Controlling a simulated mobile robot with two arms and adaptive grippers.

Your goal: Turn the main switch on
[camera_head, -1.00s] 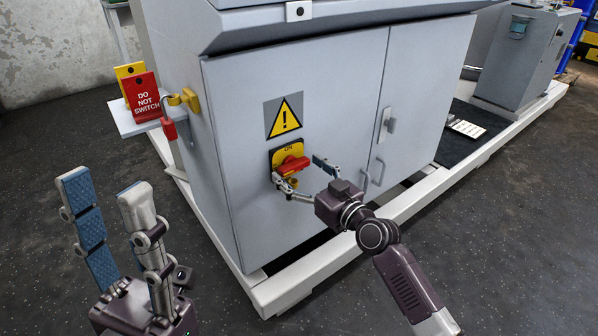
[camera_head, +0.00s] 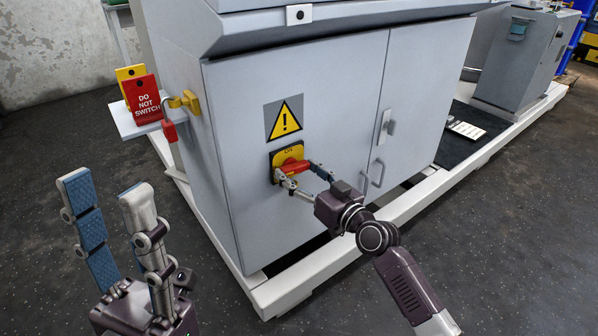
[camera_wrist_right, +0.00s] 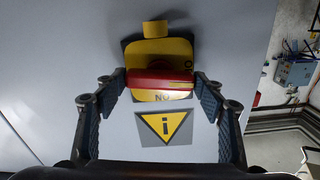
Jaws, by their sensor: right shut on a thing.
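The main switch has a red handle (camera_head: 294,168) on a yellow plate (camera_head: 287,153), mounted on the grey cabinet door below a warning triangle. In the right wrist view, the handle (camera_wrist_right: 160,79) lies level across the yellow plate (camera_wrist_right: 160,55), and the "ON" label appears upside down. My right gripper (camera_head: 300,173) is shut on the red handle; its two fingers (camera_wrist_right: 163,84) flank the handle's ends in the wrist view. The fingers partly hide the switch in the head view. My left gripper (camera_head: 100,184) is open and empty, at the lower left, away from the cabinet.
A red "DO NOT SWITCH" tag (camera_head: 143,98), a yellow tag (camera_head: 127,73) and a red padlock (camera_head: 170,131) are by the cabinet's left side, at a small shelf. The cabinet's right door has handles (camera_head: 376,173). A white base rail (camera_head: 290,292) runs along the floor.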

